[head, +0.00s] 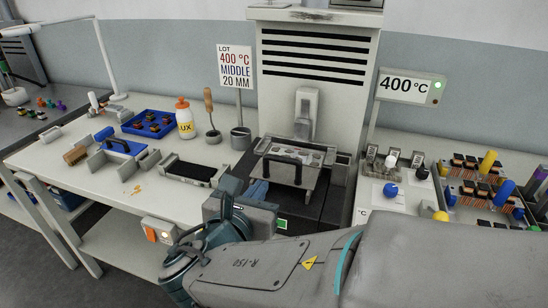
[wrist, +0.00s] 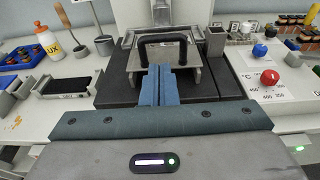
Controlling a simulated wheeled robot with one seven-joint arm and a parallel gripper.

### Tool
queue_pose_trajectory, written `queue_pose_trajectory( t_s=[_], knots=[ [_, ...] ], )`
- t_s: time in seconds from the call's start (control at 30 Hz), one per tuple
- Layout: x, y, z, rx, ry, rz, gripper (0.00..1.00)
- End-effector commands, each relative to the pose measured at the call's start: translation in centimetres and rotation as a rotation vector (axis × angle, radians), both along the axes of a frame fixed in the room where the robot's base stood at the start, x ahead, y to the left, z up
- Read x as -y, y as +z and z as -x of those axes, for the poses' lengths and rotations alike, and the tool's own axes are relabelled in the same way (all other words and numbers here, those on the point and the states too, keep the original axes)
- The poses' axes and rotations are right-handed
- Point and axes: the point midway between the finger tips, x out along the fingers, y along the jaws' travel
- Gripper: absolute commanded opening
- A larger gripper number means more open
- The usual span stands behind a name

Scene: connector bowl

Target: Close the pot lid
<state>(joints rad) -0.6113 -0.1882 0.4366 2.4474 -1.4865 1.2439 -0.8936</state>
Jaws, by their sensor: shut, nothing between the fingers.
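The pot (head: 312,188) is a dark block with a metal top at the middle of the bench. A metal plate with a black bar handle (head: 283,160), which looks like the lid, sits at its top; the handle also shows in the wrist view (wrist: 163,42). Silvery shapes show behind the handle, and I cannot tell how far the lid covers the opening. My gripper (head: 259,188) is in front of the pot. In the wrist view its blue fingers (wrist: 158,72) are together and empty, pointing at the handle's near side. Contact with the plate is unclear.
A ventilated cabinet (head: 313,70) stands behind the pot. A black-topped tray (head: 195,172), a UX bottle (head: 185,122) and a metal cup (head: 240,137) lie left. A panel with a blue knob (head: 390,190) and connector trays (head: 475,188) crowd the right.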

Motion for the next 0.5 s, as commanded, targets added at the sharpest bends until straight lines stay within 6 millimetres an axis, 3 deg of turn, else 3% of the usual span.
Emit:
queue_pose_trajectory(
  t_s=[0.3,0.5],
  knots=[
    [2.8,-1.5,-6.6,-0.003,-0.017,-0.002,0.0],
    [3.9,-2.0,-9.4,-0.001,-0.018,-0.002,0.0]
  ],
)
